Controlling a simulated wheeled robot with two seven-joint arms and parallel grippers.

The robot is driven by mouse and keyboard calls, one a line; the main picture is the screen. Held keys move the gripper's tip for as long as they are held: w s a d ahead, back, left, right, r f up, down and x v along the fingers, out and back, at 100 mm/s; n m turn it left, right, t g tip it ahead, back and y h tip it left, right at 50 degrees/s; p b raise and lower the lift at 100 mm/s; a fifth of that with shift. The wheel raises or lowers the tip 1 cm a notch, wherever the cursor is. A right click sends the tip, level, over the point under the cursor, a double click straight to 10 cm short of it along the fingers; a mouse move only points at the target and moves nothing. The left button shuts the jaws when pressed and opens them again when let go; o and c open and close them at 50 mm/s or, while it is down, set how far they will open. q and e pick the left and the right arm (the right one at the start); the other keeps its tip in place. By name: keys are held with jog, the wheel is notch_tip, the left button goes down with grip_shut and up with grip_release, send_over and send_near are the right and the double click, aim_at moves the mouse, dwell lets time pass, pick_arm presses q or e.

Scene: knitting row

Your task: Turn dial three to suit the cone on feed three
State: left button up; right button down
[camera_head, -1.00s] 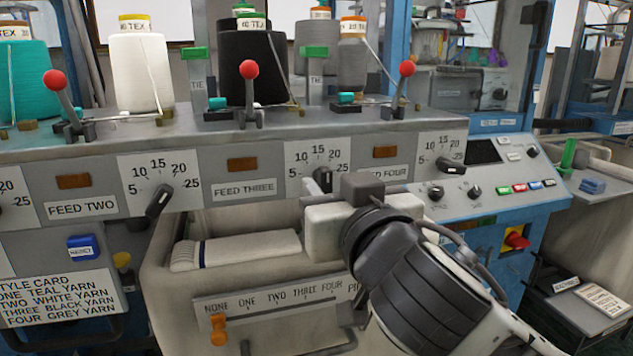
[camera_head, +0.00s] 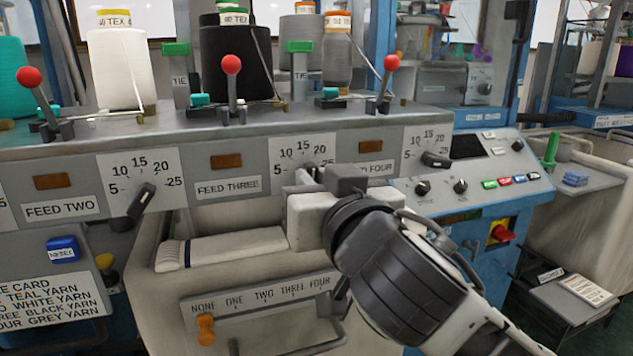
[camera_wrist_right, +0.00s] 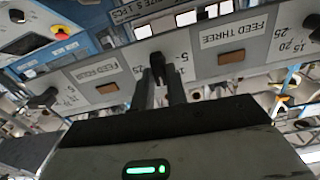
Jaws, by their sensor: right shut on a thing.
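The black cone (camera_head: 236,60) with a green-banded top stands behind the red-knobbed lever above the FEED THREE label (camera_head: 228,187). Dial three has a white scale plate (camera_head: 280,158) marked from 5 upward, right of that label. My right gripper (camera_head: 312,178) reaches it from the front right and is shut on the dark knob, which shows between the fingers in the right wrist view (camera_wrist_right: 157,68). My gripper hides much of the knob and the scale's right part, so the setting cannot be read. My left gripper is not in view.
Dial two (camera_head: 140,205) and dial four (camera_head: 436,160) flank dial three. A white roll (camera_head: 225,250) and a panel with an orange knob (camera_head: 206,328) lie below. A control panel (camera_head: 495,165) with coloured buttons stands to the right.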

jog(key=shift+d+f+m+p, duration=0.1)
jog(key=shift+m+p, duration=0.2)
jog(key=shift+m, duration=1.45)
jog(key=shift+d+m+p, duration=0.1)
jog(key=shift+m+p, duration=0.2)
jog(key=shift+m, duration=1.45)
jog(key=c, duration=1.4)
grip_release()
